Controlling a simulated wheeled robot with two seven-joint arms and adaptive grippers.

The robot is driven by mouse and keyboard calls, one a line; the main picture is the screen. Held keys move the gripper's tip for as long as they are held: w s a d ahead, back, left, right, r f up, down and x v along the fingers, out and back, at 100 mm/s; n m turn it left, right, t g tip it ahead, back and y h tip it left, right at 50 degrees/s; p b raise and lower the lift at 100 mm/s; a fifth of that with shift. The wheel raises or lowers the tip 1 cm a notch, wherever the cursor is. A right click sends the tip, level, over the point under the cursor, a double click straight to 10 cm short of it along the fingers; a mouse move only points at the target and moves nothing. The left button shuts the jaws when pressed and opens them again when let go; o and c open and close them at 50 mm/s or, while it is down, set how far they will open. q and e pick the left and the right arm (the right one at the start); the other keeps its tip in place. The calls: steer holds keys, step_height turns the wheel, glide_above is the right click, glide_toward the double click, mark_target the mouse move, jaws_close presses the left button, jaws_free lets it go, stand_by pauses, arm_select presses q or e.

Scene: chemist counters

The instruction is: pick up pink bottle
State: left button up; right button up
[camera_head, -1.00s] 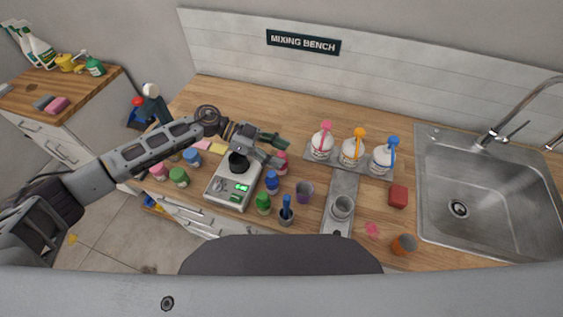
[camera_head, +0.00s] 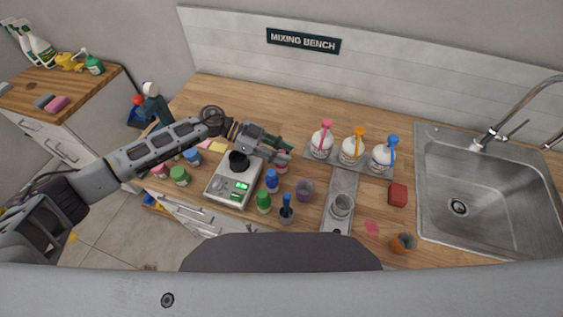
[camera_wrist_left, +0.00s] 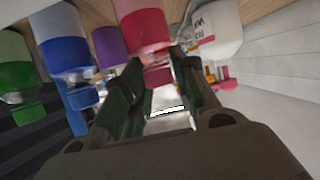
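The pink bottle (camera_head: 281,166) stands on the wooden counter just right of the scale, partly hidden by my left gripper (camera_head: 281,152). In the left wrist view the pink bottle (camera_wrist_left: 143,35) appears upside down, just ahead of and partly between the fingertips (camera_wrist_left: 156,68). The left gripper is open, with a gap between its two dark green fingers. I cannot tell whether a finger touches the bottle. My right gripper is not in view.
A scale (camera_head: 225,189) with a black cup is below the left wrist. A blue bottle (camera_head: 272,181), green bottle (camera_head: 263,202) and purple cup (camera_head: 304,191) stand close by. Pump bottles stand on a tray (camera_head: 376,169) to the right, left of the sink (camera_head: 470,207).

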arm_select(q)
steer(key=shift+f, duration=0.15)
jaws_close()
steer(key=shift+s, duration=0.15)
steer(key=shift+a+f, duration=0.1)
steer(key=shift+f, duration=0.1)
steer(key=shift+r, duration=0.15)
steer(key=shift+r, duration=0.6)
step_height(320, 180, up, 17)
steer(key=b, duration=0.1)
steer(key=shift+b, duration=0.35)
steer(key=shift+w, duration=0.25)
